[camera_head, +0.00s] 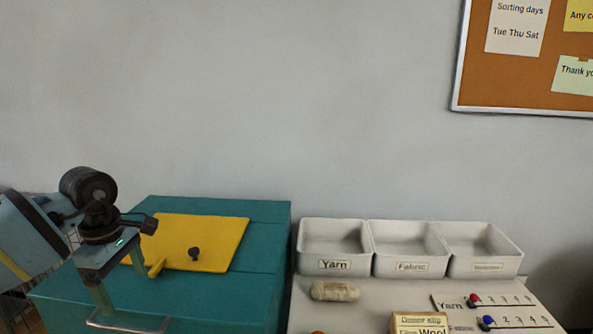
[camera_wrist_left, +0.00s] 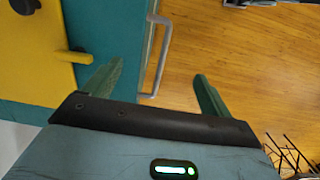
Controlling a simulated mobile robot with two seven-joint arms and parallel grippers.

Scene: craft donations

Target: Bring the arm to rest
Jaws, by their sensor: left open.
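My left arm comes in from the left in the head view, with its gripper (camera_head: 122,284) over the front left part of a teal chest (camera_head: 215,299). In the left wrist view the gripper's two fingers (camera_wrist_left: 158,72) are spread wide with nothing between them. Behind the gap are the chest's grey bar handle (camera_wrist_left: 163,50) and the wooden floor. Whether a finger touches the chest or its handle, I cannot tell. My right gripper is in neither view.
A yellow panel with a dark knob (camera_head: 195,253) lies on the chest. On the right, a pale table (camera_head: 370,310) holds a yarn bin (camera_head: 335,266), a fabric bin (camera_head: 398,267), a third bin (camera_head: 484,266), a wrapped bundle (camera_head: 335,291), a donor slip (camera_head: 420,323) and slider counters.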

